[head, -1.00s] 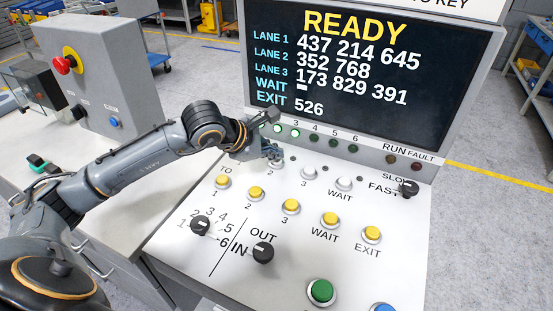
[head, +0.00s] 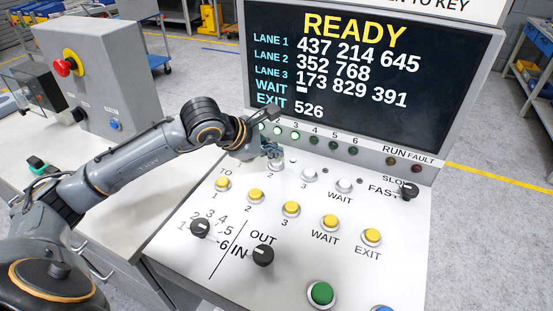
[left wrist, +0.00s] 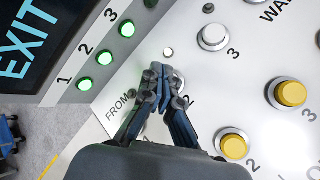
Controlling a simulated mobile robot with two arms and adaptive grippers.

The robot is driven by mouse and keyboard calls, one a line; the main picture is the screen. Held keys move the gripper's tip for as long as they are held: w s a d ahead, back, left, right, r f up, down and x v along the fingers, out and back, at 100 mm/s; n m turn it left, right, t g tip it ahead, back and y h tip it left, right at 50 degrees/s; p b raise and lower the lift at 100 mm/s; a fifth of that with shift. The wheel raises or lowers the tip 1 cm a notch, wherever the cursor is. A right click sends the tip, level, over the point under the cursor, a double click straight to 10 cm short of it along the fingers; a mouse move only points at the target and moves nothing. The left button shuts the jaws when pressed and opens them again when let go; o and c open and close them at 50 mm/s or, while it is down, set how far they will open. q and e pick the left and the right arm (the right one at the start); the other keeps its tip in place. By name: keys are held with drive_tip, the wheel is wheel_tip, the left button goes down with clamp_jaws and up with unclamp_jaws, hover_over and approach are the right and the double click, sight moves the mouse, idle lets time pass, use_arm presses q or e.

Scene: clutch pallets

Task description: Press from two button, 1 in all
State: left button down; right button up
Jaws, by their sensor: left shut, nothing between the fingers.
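The white FROM 2 button (head: 275,164) sits on the sloped panel in the head view, just below my left gripper (head: 271,153). In the left wrist view the closed fingertips (left wrist: 164,72) stand over the place of this button, beside the printed 2, and hide most of it. My left gripper is shut and empty. I cannot tell whether the fingertips touch the button. The FROM 1 button is hidden by my arm. My right gripper is not in view.
The white FROM 3 button (head: 310,174) and white WAIT button (head: 345,185) are to the right. Yellow TO buttons (head: 256,194) lie in a row nearer the front. The screen (head: 370,75) reading READY rises behind. Lane lamps 1 to 3 are lit green.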

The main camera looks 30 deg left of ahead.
sight(273, 163)
use_arm(q)
drive_tip(key=shift+r, duration=0.3)
drive_tip(key=shift+r+p, duration=1.3)
drive_tip(key=shift+r, duration=1.15)
drive_tip(key=shift+s+f, duration=0.1)
drive_tip(key=shift+f, duration=0.05)
